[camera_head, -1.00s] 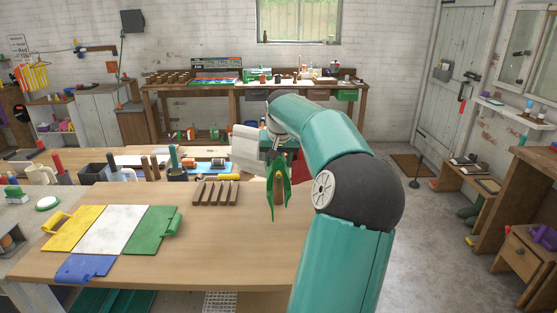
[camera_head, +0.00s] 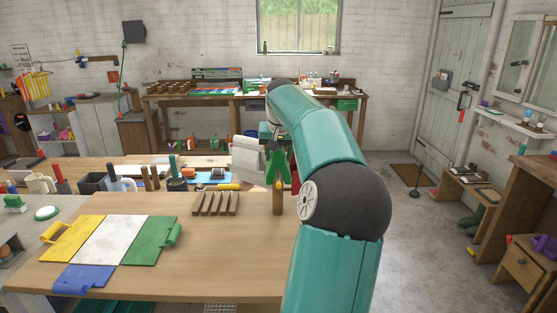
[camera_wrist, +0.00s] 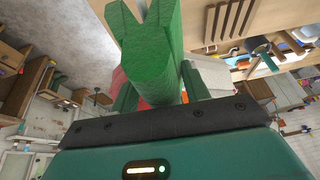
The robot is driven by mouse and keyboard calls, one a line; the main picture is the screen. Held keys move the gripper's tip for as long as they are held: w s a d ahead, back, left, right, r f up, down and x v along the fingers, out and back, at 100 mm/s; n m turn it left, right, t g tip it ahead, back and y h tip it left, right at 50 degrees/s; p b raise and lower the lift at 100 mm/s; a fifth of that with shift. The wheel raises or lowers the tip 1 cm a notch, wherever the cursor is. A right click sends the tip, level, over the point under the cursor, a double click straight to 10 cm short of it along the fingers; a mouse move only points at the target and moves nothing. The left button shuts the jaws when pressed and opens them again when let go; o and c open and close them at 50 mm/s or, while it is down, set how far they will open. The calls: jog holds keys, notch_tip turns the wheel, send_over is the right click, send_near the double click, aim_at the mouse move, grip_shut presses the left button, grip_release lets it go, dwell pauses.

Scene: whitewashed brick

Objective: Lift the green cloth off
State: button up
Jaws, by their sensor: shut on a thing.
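The green cloth (camera_head: 278,167) hangs bunched from my gripper (camera_head: 273,143) in the head view. A short upright wooden post (camera_head: 278,203) stands on the bench right below it. The cloth's lower tips are level with the post's top; I cannot tell if they still touch it. In the wrist view the cloth (camera_wrist: 150,48) fills the space in front of my gripper (camera_wrist: 158,88), which is shut on it. The cloth hides the post there.
The wooden bench (camera_head: 215,270) holds a yellow, white, green and blue panel board (camera_head: 108,240) and a slotted wooden rack (camera_head: 215,203). Mugs, tools and a red object (camera_head: 295,180) stand behind. Open floor (camera_head: 430,260) lies to the right.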

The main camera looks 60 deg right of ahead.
jog(key=shift+r, duration=2.3)
